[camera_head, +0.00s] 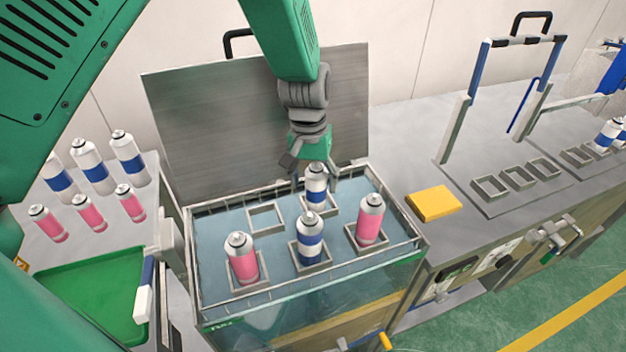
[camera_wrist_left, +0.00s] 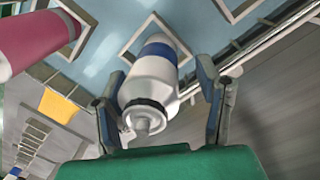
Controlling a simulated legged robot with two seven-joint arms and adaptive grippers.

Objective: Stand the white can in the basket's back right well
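The white can with a blue band (camera_head: 316,187) stands upright in the back right well of the basket (camera_head: 200,225), behind the other blue-banded can. In the left wrist view the white can (camera_wrist_left: 152,80) points its nozzle toward me, and its base lies within a square well frame. My left gripper (camera_head: 315,178) comes down from above with its fingers spread on either side of the can. In the wrist view its fingers (camera_wrist_left: 165,105) are open, with a clear gap on the right side and little on the left. My right gripper is not in view.
The back left well (camera_head: 265,217) is empty. Pink cans (camera_head: 243,260) (camera_head: 370,220) and a blue-banded can (camera_head: 310,238) stand in the front wells. A raised metal lid (camera_head: 240,120) is behind. Several cans (camera_head: 92,165) stand left; a yellow block (camera_head: 433,203) lies right.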

